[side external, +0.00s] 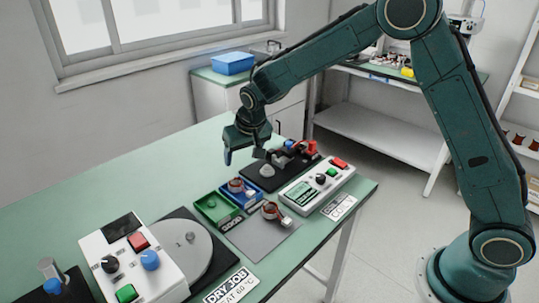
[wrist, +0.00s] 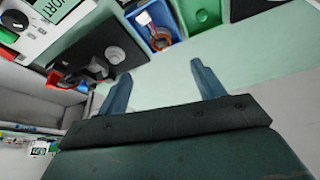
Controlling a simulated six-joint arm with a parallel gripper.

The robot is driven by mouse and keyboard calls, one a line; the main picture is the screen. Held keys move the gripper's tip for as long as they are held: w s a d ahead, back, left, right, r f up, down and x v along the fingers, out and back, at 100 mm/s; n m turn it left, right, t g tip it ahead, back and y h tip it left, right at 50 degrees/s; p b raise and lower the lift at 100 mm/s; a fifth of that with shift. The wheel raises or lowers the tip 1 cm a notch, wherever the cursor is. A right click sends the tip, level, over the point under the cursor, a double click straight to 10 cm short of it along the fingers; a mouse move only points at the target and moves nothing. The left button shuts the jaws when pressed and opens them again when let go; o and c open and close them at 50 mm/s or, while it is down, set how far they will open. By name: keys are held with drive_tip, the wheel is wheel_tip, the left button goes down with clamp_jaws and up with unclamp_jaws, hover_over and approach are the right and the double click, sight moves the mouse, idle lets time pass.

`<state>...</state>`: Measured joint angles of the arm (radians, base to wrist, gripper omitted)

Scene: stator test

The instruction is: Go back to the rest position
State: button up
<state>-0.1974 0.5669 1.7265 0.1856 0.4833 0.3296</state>
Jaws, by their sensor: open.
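My gripper (side external: 243,155) is open and empty. It hangs above the green table (side external: 130,190), just behind the black test plate (side external: 262,180) and the bins. In the wrist view both fingers of my gripper (wrist: 160,85) point over bare table with nothing between them. A stator with copper windings sits in the blue bin (side external: 228,196), and it also shows in the wrist view (wrist: 158,38). Another copper stator (side external: 271,211) lies on the grey mat (side external: 262,236). The green bin (side external: 207,206) looks empty.
A white tester (side external: 318,188) with buttons stands at the right of the table. A white control box (side external: 132,258) and a grey turntable (side external: 190,245) stand at the front left. Red clips (side external: 305,147) stand by the black plate. The table's back left is clear.

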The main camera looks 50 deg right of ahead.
drive_tip(key=s+d+r+n, duration=0.1)
drive_tip(key=s+d+r, duration=0.1)
drive_tip(key=s+r, duration=0.6)
drive_tip(key=s+d+r, duration=0.3)
drive_tip(key=s+r, duration=0.4)
drive_tip(key=s, duration=0.1)
drive_tip(key=s+d+r+n+t+y, duration=0.1)
drive_tip(key=s, duration=1.9)
drive_tip(key=shift+s+d+n, duration=0.2)
drive_tip(key=shift+n, duration=0.2)
